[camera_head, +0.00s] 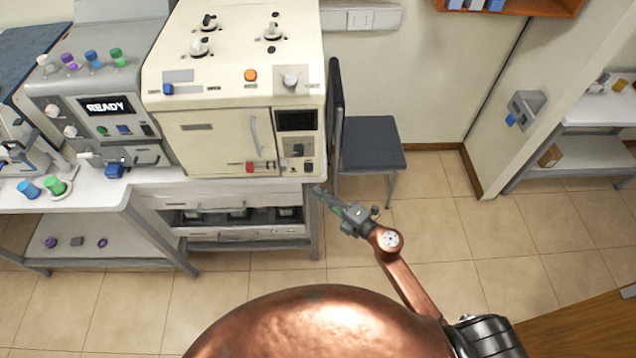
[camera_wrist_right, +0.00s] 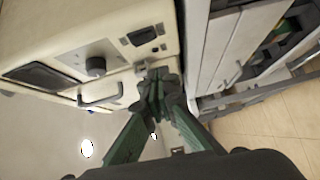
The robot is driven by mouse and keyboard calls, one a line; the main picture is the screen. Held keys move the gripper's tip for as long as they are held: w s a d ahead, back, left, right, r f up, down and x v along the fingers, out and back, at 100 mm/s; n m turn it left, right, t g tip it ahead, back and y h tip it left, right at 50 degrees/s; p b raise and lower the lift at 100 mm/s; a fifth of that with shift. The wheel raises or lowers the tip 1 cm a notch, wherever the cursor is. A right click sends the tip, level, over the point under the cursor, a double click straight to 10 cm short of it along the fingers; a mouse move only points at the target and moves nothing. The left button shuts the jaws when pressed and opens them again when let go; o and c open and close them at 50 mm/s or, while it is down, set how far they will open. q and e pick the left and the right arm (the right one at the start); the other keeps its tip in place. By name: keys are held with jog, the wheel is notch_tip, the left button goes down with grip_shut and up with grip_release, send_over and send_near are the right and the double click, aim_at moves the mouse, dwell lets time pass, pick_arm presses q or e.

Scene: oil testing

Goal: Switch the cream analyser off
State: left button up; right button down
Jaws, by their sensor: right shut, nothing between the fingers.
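The cream analyser (camera_head: 212,130) stands on the bench. Its front has a dark screen (camera_head: 297,120), a knob (camera_head: 298,150) and a small dark switch (camera_head: 307,167) at the lower right. My right gripper (camera_head: 320,191) is shut and empty, low beside the analyser's lower right corner. In the right wrist view the shut fingertips (camera_wrist_right: 156,82) overlap the lower front of the analyser (camera_wrist_right: 115,35); contact cannot be told. The knob (camera_wrist_right: 95,66) and the dark switch plate (camera_wrist_right: 142,37) show there, apart from the fingertips; the switch's position is too small to read. My left gripper is not in view.
A grey machine (camera_head: 100,110) showing READY stands left of the analyser. Drawers and a shelf (camera_head: 230,235) are below the bench. A dark chair (camera_head: 372,145) stands close on the right.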

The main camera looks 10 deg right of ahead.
jog(key=f+v, duration=0.1)
jog(key=v, duration=0.6)
jog(key=shift+d+b, duration=0.4)
jog(key=shift+b, duration=0.05)
jog(key=shift+s, duration=0.1)
jog(key=shift+f, duration=0.1)
